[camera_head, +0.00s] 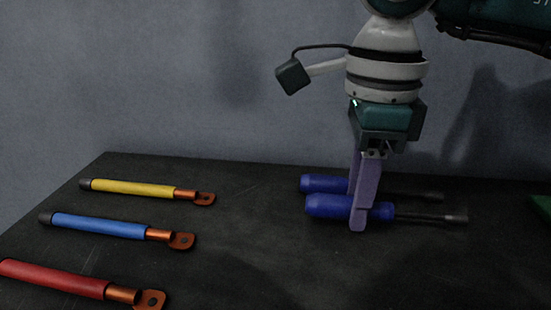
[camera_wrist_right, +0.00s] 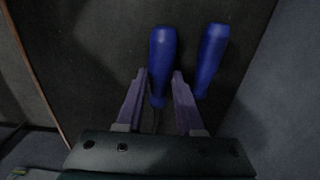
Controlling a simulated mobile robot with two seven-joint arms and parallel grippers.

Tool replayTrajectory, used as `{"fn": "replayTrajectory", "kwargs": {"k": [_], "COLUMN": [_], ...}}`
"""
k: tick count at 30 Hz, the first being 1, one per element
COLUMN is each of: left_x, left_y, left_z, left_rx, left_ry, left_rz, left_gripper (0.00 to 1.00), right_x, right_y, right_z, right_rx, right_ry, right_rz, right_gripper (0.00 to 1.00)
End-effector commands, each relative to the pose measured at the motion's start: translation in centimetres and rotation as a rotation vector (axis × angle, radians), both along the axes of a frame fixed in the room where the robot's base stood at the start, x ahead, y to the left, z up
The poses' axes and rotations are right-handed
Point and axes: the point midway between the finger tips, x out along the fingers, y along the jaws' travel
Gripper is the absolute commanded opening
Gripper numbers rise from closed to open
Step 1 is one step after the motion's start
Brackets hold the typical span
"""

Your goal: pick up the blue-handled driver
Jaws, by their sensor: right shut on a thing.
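Two drivers with blue handles and dark shafts lie side by side on the dark table. The nearer blue-handled driver (camera_head: 327,206) has its handle to the left and shaft to the right. The farther driver (camera_head: 322,183) lies just behind it, partly hidden by a finger. My right gripper (camera_head: 359,209) points down and is shut on the nearer driver's handle, one finger on each side. In the right wrist view the held handle (camera_wrist_right: 163,50) sits between the two purple fingers. The other handle (camera_wrist_right: 211,58) is outside them, to the right. My left gripper is not in view.
Three cables with copper lugs lie at the left: yellow (camera_head: 133,188), blue (camera_head: 98,226) and red (camera_head: 52,279). A green thing (camera_head: 542,206) shows at the right edge. A grey wall (camera_head: 170,80) stands behind the table. The table's middle is clear.

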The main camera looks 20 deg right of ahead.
Motion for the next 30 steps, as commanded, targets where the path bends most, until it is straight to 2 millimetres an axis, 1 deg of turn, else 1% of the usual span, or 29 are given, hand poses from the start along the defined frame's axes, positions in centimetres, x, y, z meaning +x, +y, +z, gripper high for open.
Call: {"fn": "replayTrajectory", "kwargs": {"k": [5, 12, 15, 19, 21, 24, 30], "left_x": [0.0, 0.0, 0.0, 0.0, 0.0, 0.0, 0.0], "left_y": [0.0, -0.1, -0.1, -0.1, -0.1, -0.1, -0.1], "left_z": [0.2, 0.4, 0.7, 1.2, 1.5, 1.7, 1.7], "left_rx": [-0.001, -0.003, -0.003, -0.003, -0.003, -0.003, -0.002], "left_ry": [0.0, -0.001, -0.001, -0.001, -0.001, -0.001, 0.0], "left_rz": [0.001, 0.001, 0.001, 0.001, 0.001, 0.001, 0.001], "left_gripper": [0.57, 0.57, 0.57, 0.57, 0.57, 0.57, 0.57], "right_x": [0.2, 0.2, 0.1, 0.0, 0.1, 0.0, 0.0], "right_y": [0.0, 0.0, 0.0, -0.1, -0.1, -0.1, 0.0], "right_z": [3.9, 11.4, 14.1, 16.8, 17.7, 18.3, 18.5], "right_rx": [0.001, 0.0, -0.001, -0.002, -0.003, -0.002, -0.001], "right_ry": [-0.009, -0.01, -0.007, -0.006, -0.004, -0.003, 0.0], "right_rz": [0.001, 0.002, 0.0, 0.001, 0.0, 0.0, 0.0], "right_gripper": [0.0, 0.0, 0.0, 0.0, 0.0, 0.0, 0.0]}}
